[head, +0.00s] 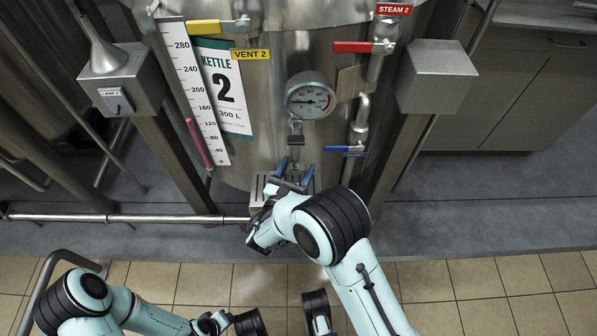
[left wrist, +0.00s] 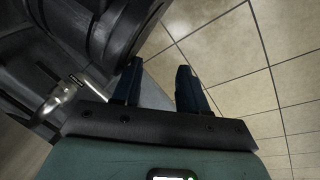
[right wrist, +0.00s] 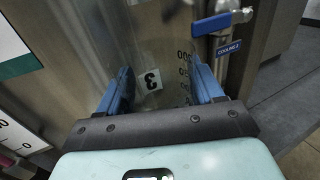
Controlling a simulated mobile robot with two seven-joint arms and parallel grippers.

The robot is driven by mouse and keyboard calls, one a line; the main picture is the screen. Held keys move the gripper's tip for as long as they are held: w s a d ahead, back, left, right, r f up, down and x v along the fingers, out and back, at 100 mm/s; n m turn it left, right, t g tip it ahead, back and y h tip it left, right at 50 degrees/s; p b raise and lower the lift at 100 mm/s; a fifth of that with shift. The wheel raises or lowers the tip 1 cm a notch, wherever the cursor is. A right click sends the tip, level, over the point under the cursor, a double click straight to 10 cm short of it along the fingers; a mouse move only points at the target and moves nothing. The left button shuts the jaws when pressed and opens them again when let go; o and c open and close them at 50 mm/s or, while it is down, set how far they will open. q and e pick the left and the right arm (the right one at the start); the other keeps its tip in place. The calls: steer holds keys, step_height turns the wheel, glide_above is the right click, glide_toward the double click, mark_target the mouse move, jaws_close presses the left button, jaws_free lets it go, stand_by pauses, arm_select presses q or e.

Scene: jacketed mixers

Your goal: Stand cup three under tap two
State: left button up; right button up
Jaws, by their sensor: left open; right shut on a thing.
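Cup three (right wrist: 152,80), a clear cup with a white label reading 3 and dark scale marks, stands between the blue fingers of my right gripper (right wrist: 161,75) in the right wrist view. My right gripper (head: 294,172) is shut on it, just below the small metal tap (head: 296,138) on the front of kettle 2 (head: 265,90). In the head view the cup is mostly hidden by the gripper and wrist. I cannot tell whether its base touches the slotted metal tray (head: 258,189) there. My left gripper (left wrist: 158,75) is open and empty, low over the tiled floor.
A round gauge (head: 310,96) sits above the tap. The blue cooling lever (head: 343,149) is close on the right, and a level scale (head: 195,90) is on the left. A horizontal pipe (head: 130,218) runs at left. The floor at right is clear.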

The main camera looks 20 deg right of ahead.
mark_target(298, 173)
steer(key=shift+w+d, duration=0.35)
steer(key=shift+w, duration=0.1)
steer(key=f, duration=0.1)
steer(key=f+b, duration=0.1)
steer(key=f, duration=0.1)
steer(key=shift+w+d+f+b, duration=0.1)
steer(key=shift+w+d+b, duration=0.15)
steer(key=shift+b, duration=0.1)
arm_select(q)
steer(key=shift+g, duration=0.6)
steer(key=s+f, duration=0.3)
steer(key=shift+s+a, duration=0.3)
arm_select(e)
steer(key=shift+f, duration=0.1)
arm_select(q)
steer(key=shift+s+f, duration=0.1)
arm_select(e)
steer(key=shift+f, duration=0.15)
steer(key=shift+f, duration=0.1)
steer(key=o, duration=1.1)
arm_select(q)
steer(key=shift+s, duration=0.1)
